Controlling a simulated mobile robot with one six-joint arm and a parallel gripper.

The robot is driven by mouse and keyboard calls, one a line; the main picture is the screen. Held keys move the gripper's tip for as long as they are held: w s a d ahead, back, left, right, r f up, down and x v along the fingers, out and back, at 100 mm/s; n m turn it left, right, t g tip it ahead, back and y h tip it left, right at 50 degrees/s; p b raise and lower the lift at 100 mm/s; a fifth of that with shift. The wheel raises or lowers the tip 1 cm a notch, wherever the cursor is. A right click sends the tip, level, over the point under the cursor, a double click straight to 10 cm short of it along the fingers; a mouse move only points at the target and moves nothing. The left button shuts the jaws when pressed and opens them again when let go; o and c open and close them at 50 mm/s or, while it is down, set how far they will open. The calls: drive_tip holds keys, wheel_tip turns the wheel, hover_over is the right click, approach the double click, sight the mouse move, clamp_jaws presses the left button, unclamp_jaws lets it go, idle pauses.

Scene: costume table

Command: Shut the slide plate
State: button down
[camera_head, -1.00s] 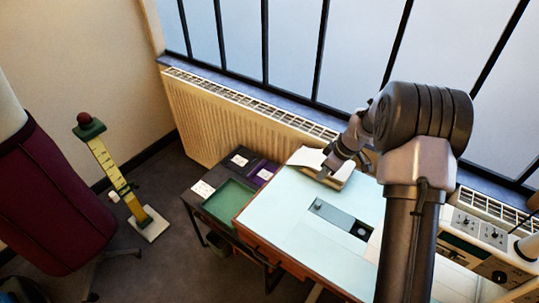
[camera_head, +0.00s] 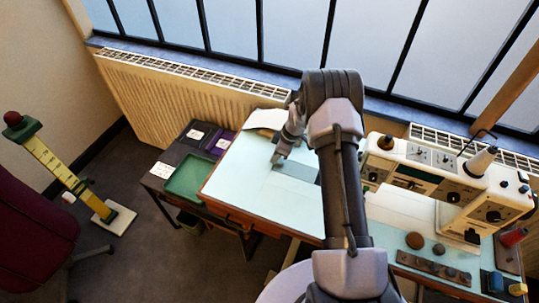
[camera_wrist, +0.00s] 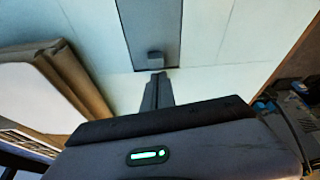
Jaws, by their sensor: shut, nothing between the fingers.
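The slide plate (camera_head: 297,171) is a grey-blue strip set in the pale blue tabletop (camera_head: 245,185); my arm hides its right part. In the wrist view the grey-blue strip (camera_wrist: 150,25) runs away from me, with a small grey block (camera_wrist: 156,59) at its near end. My gripper (camera_head: 276,161) is low over the tabletop at the strip's left end. In the wrist view its fingertips (camera_wrist: 157,75) are together and empty, right by the small block. I cannot tell whether they touch it.
A white sewing machine (camera_head: 440,175) stands right of my arm. A board with several knobs (camera_head: 433,267) lies at the front right. A pale cushion-like object (camera_head: 265,118) lies at the back edge. A green tray (camera_head: 188,178) is on a dark side table at left.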

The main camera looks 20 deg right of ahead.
sight(291, 170)
drive_tip(key=shift+s+d, duration=0.2)
drive_tip(key=s+d+b, duration=0.3)
drive_tip(key=s+d, duration=0.2)
drive_tip(key=shift+s+d, duration=0.1)
drive_tip(key=shift+s, duration=0.05)
drive_tip(key=shift+f, duration=0.1)
idle(0.3)
